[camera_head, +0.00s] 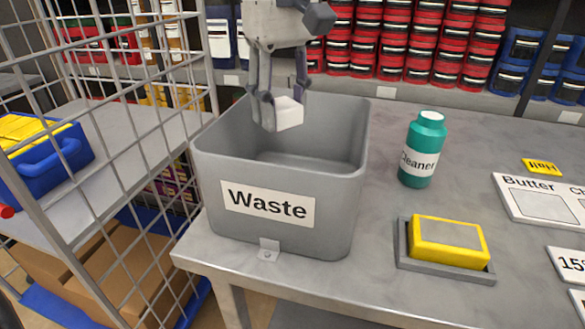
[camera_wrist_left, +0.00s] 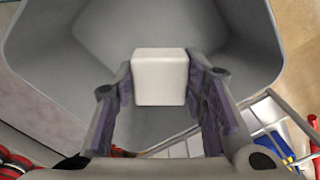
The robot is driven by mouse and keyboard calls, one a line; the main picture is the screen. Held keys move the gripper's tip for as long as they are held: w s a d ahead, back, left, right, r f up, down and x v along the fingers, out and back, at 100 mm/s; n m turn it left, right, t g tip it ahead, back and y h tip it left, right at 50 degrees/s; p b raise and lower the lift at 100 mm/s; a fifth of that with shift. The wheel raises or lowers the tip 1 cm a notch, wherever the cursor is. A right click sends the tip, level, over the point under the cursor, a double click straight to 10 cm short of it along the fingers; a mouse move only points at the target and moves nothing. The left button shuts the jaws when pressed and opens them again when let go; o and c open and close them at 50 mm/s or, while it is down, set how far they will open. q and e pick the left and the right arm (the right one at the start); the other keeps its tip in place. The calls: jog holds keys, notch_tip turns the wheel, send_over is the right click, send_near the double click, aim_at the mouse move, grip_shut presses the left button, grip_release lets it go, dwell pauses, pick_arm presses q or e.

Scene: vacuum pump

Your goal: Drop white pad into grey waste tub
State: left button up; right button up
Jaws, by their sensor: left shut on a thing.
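The white pad (camera_head: 289,113) is a small white block held between the fingers of my left gripper (camera_head: 277,98), which points down over the tub. The left wrist view shows the pad (camera_wrist_left: 160,77) between both purple-lined fingers of the gripper (camera_wrist_left: 160,85). The grey waste tub (camera_head: 335,190), labelled "Waste", stands at the table's left front corner. Its opening lies below the pad, and in the left wrist view the tub's walls (camera_wrist_left: 240,35) surround the pad. The tub floor that shows is bare. My right gripper is not in view.
A teal cleaner bottle (camera_head: 424,150) stands right of the tub. A yellow block (camera_head: 448,241) sits in a grey tray (camera_head: 417,267) in front of it. A wire cage (camera_head: 60,180) stands close on the left. Red bins (camera_head: 420,40) line the back.

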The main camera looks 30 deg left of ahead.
pick_arm(q)
jog(key=o, duration=1.2)
jog(key=shift+c, duration=0.2)
notch_tip(320, 180, up, 12)
